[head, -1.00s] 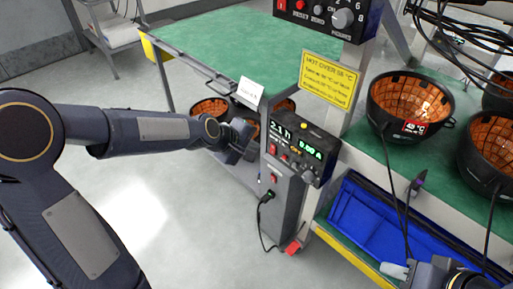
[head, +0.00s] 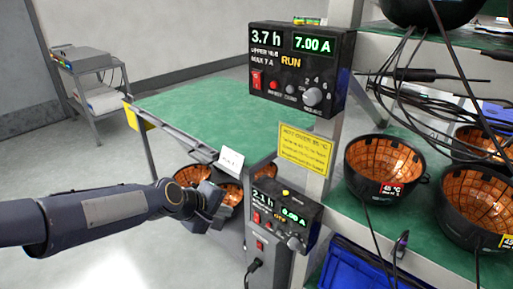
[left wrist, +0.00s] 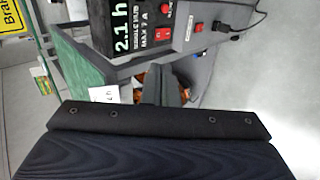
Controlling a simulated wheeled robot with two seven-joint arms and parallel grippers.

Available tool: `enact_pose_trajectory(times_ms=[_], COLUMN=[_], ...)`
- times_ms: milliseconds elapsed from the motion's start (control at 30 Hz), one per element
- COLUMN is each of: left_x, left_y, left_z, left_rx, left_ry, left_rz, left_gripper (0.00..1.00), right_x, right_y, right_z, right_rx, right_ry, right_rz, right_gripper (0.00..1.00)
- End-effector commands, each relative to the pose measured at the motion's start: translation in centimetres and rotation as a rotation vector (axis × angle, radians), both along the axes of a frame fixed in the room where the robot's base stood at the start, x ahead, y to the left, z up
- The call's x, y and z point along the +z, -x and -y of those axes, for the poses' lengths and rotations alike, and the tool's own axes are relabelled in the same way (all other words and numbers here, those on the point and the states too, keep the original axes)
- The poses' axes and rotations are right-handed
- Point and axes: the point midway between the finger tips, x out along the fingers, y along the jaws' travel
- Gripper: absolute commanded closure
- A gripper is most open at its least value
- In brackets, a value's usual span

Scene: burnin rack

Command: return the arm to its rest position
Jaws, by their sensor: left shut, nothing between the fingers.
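My left arm comes in from the left in the head view. Its gripper (head: 210,205) is in front of the green-topped cart, just left of the lower power unit (head: 285,215). In the left wrist view the closed fingers (left wrist: 165,88) point toward the cart and the lower unit (left wrist: 135,30). The gripper is shut and empty. My right gripper is not in view.
Black bowls with orange lining, one here (head: 385,168), stand on the right shelf. A blue bin (head: 350,268) is below. Floor is clear at lower left.

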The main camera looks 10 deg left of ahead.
Motion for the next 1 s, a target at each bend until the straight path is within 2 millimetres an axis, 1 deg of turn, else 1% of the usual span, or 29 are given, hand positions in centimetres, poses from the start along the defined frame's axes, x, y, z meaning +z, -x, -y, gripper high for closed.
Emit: enact_pose_trajectory(times_ms=[67, 167, 267, 300, 400, 500, 600, 833, 867, 900, 1000], left_x=[0.3, 1.3, 2.2, 2.4, 2.3, 1.9, 1.2, -0.5, 1.1, 2.2, 4.3], left_y=[0.7, 3.3, 7.8, 9.8, 14.2, 17.6, 20.5, 25.8, 25.6, 25.5, 25.5], left_z=[-0.3, -1.1, -2.4, -2.9, -3.7, -4.2, -4.5, -4.6, -4.6, -4.6, -4.6], left_rx=[-0.016, -0.079, -0.185, -0.233, -0.342, -0.428, -0.503, -0.654, -0.655, -0.653, -0.652], left_ry=[-0.020, -0.092, -0.207, -0.256, -0.351, -0.417, -0.469, -0.556, -0.554, -0.553, -0.551], left_rz=[0.007, 0.029, 0.057, 0.066, 0.083, 0.096, 0.108, 0.142, 0.138, 0.136, 0.135], left_gripper=[1.00, 1.00, 1.00, 1.00, 1.00, 1.00, 1.00, 1.00, 1.00, 1.00, 1.00], right_x=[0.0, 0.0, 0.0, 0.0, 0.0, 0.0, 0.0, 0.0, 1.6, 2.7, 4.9], right_y=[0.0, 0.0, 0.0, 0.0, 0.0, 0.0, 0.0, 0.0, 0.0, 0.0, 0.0], right_z=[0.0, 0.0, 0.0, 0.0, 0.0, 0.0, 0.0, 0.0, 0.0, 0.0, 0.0], right_rx=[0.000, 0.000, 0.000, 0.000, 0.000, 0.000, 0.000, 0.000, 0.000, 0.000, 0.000], right_ry=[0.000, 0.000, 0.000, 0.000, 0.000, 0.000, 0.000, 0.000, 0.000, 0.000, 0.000], right_rz=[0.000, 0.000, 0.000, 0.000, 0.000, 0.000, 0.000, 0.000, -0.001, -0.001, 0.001], right_gripper=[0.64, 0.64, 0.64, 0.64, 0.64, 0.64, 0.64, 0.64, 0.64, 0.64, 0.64])
